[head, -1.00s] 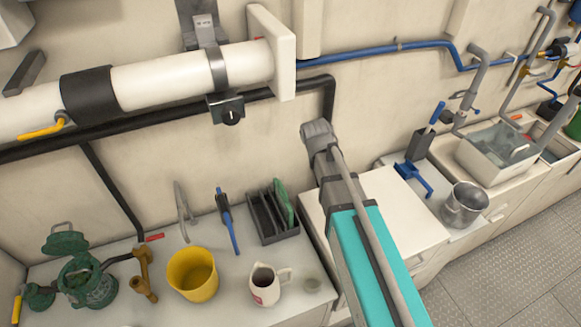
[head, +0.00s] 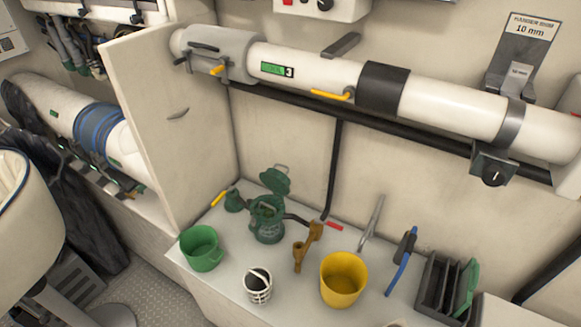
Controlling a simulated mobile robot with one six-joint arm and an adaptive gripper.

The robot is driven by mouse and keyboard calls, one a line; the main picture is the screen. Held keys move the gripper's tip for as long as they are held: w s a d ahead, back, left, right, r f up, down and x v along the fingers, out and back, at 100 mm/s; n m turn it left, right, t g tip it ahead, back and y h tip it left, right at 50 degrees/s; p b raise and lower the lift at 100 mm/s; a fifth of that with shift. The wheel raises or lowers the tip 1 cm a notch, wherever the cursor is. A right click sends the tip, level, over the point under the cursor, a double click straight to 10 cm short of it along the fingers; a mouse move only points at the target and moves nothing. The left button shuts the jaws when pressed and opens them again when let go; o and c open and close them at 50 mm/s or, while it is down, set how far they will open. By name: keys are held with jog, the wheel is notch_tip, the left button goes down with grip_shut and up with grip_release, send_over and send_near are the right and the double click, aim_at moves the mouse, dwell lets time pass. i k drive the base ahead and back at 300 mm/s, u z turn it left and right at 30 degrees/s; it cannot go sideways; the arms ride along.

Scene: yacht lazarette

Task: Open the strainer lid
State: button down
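The green strainer (head: 267,222) stands on the white counter near the wall, with black hoses at its sides. Its green lid (head: 274,180), with a loop handle on top, stands raised above the back of the body, apart from the rim. The inside of the body is too small to make out. My gripper is not in view.
On the counter (head: 222,270) are a green bucket (head: 201,249), a white slotted basket (head: 258,287), a brown fitting (head: 305,247), a yellow bucket (head: 343,279), a blue-handled brush (head: 401,262) and a dark rack (head: 437,287). A thick white pipe (head: 330,78) runs above.

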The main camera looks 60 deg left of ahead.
aim_at(274, 179)
jog(key=u, duration=0.05)
jog(key=k, duration=1.3)
jog(key=u, duration=0.6)
jog(key=i, duration=1.2)
jog(key=u, duration=0.2)
